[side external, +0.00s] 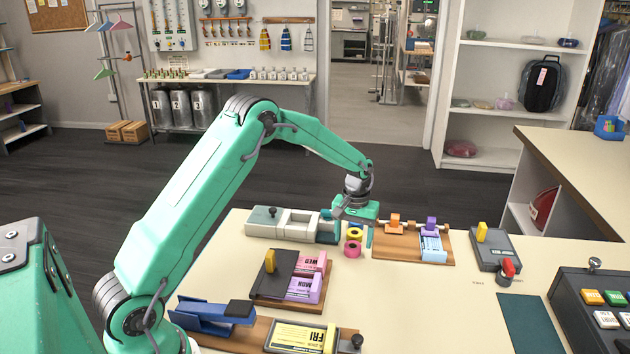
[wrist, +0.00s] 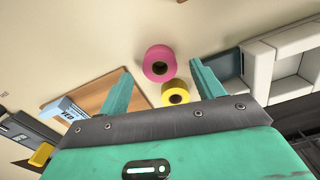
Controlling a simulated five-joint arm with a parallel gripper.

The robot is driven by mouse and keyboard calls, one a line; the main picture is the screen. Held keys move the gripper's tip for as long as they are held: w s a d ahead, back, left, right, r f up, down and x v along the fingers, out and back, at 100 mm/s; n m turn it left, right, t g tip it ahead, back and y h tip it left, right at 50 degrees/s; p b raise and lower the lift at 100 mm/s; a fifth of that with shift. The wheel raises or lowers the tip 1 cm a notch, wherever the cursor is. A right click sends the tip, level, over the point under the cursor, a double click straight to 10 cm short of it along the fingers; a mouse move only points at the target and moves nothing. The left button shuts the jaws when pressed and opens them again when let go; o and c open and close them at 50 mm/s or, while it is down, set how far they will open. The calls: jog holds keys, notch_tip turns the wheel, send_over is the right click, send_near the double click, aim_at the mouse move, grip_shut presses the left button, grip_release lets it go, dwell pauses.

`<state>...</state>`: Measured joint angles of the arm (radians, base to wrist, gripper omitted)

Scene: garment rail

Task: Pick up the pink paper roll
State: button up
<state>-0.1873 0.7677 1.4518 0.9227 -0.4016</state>
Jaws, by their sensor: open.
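The pink paper roll (side external: 352,249) stands on the cream table, and it also shows in the wrist view (wrist: 159,63) with its dark core facing up. A yellow roll (side external: 354,234) stands right beside it, nearer my gripper's body in the wrist view (wrist: 175,93). My gripper (side external: 352,232) is above the rolls with its fingers pointing down. In the wrist view my gripper (wrist: 160,85) is open, with one teal finger to each side of the rolls. Nothing is held. In the side view the fingers are close to the rolls, and their exact height is hard to tell.
A white divided tray (side external: 283,225) stands left of the rolls. A wooden board (side external: 390,245) with colored holders and a blue card stack lies to the right. A dark stand with pink and purple WED and MON cards (side external: 306,288) is in front. Bare table lies right of that stand.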

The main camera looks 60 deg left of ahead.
jog(key=shift+f, duration=1.1)
jog(key=c, duration=1.1)
